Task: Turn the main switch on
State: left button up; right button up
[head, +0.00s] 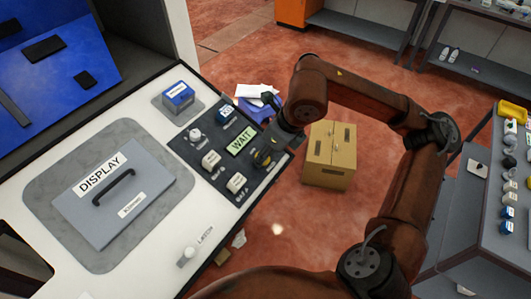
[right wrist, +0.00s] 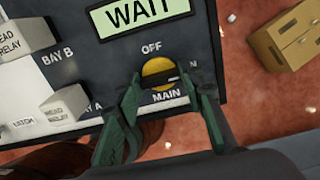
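The main switch is a round yellow knob (right wrist: 158,70) on a dark panel (right wrist: 75,75), with OFF above it and MAIN below. A label at its right is partly covered by a finger. A dark bar crosses the knob; which label it points to is unclear. My right gripper (right wrist: 163,80) is open, with one green finger on each side of the knob. I see gaps beside it and cannot tell any contact. In the head view, the right gripper (head: 268,150) is low over the panel's right edge and partly hides the switch (head: 261,159). My left gripper is out of view.
A green WAIT sign (head: 241,140) and several white relay blocks (head: 211,160) sit near the switch. The DISPLAY cover (head: 115,190) lies on the white counter (head: 160,250). A cardboard box (head: 330,155) stands on the red floor; a side table (head: 490,190) is at right.

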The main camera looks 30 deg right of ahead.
jog(key=o, duration=0.4)
jog(key=shift+r, duration=0.1)
jog(key=v, duration=1.2)
